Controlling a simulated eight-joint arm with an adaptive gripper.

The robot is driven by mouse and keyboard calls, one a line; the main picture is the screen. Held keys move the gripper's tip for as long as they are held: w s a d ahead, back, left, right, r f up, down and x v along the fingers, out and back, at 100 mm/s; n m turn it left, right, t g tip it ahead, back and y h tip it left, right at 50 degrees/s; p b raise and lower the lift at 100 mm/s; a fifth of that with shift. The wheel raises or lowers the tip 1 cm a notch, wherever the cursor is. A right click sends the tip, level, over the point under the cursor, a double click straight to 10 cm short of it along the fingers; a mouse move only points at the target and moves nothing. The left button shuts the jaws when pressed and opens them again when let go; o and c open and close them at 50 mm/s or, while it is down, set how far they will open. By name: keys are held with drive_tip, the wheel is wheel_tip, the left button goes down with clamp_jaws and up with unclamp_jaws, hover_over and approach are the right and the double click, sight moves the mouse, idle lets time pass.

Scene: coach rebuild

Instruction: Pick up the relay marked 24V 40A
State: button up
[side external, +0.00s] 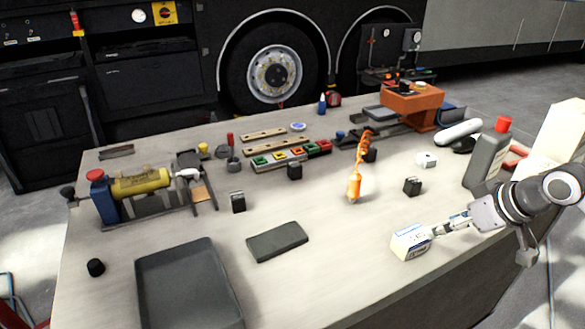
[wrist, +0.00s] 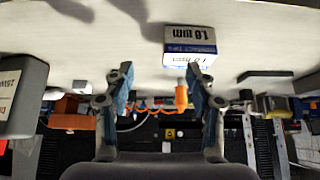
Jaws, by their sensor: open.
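Several small dark cubes that could be relays stand on the bench in the side view: one dark cube (side external: 412,187) right of centre, a second dark cube (side external: 238,202) left of centre, and a third dark cube (side external: 294,171) by the coloured blocks. A white cube (side external: 427,160) stands farther back. No 24V 40A marking is legible on any of them. My gripper (side external: 440,230) is low at the bench's right front, close to a white and blue box. In the wrist view my gripper (wrist: 158,78) is open with nothing between its fingertips.
An orange coiled cable (side external: 354,187) stands mid-bench. A grey bottle (side external: 487,155) stands at right. A dark tray (side external: 188,290) and flat dark pad (side external: 277,242) lie at front left.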

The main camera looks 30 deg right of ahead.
drive_tip(key=w+a+r+n+g, duration=0.1)
drive_tip(key=w+a+r+n, duration=0.4)
drive_tip(key=w+r+n, duration=0.3)
drive_tip(key=n+g, duration=0.2)
drive_tip(key=n, duration=2.5)
hover_over(237, 196)
drive_tip(key=s, duration=0.4)
wheel_tip(237, 196, down, 4)
drive_tip(key=shift+h, duration=0.3)
drive_tip(key=x, duration=0.4)
drive_tip(key=shift+w+a+f, duration=0.25)
drive_tip(key=shift+a+f, duration=0.1)
drive_tip(key=shift+a, duration=0.05)
drive_tip(key=shift+d+x, duration=0.2)
drive_tip(key=shift+x, duration=2.45)
drive_tip(key=shift+w+r, duration=0.15)
drive_tip(key=shift+w, duration=0.05)
clamp_jaws()
